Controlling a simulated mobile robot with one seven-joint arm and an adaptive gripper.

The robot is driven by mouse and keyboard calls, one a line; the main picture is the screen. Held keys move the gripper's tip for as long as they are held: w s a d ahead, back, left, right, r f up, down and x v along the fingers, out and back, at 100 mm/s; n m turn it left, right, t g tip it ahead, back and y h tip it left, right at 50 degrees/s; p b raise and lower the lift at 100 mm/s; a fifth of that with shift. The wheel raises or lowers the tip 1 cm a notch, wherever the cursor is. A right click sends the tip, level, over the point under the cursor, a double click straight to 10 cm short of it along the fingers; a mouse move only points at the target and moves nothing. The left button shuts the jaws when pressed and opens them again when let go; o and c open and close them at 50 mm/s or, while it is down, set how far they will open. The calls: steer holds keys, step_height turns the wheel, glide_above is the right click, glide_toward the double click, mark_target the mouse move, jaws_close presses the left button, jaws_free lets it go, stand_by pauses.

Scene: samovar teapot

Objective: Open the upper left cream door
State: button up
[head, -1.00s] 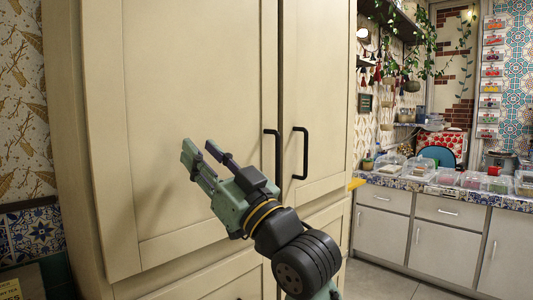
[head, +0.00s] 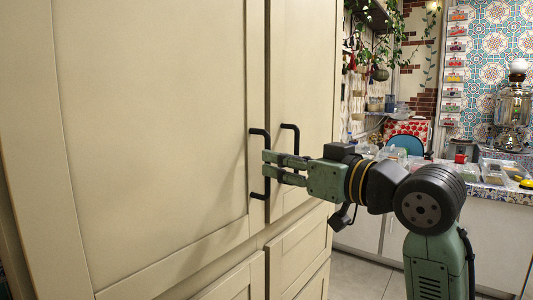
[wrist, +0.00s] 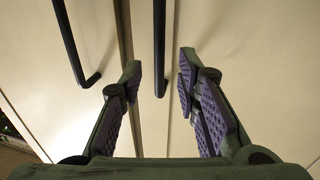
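The upper left cream door (head: 160,130) fills the left of the head view and looks shut. Its black bar handle (head: 257,146) is near its right edge. My gripper (head: 266,168) is in front of this handle in the head view and hides its middle. In the wrist view the fingers (wrist: 160,78) are open and apart. One black bar handle (wrist: 159,50) shows between them, and another (wrist: 69,40) lies left of the left finger. I cannot tell whether the fingers touch a handle.
The right cream door (head: 303,95) with its own black handle (head: 295,150) is beside the left one. Lower cream fronts (head: 298,255) are below. A counter (head: 490,195) with clear boxes and a samovar (head: 513,110) stands at the right. Some floor (head: 355,275) is clear.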

mark_target(268, 192)
steer(key=shift+p+x, duration=0.35)
steer(key=shift+x, duration=1.95)
jaws_close()
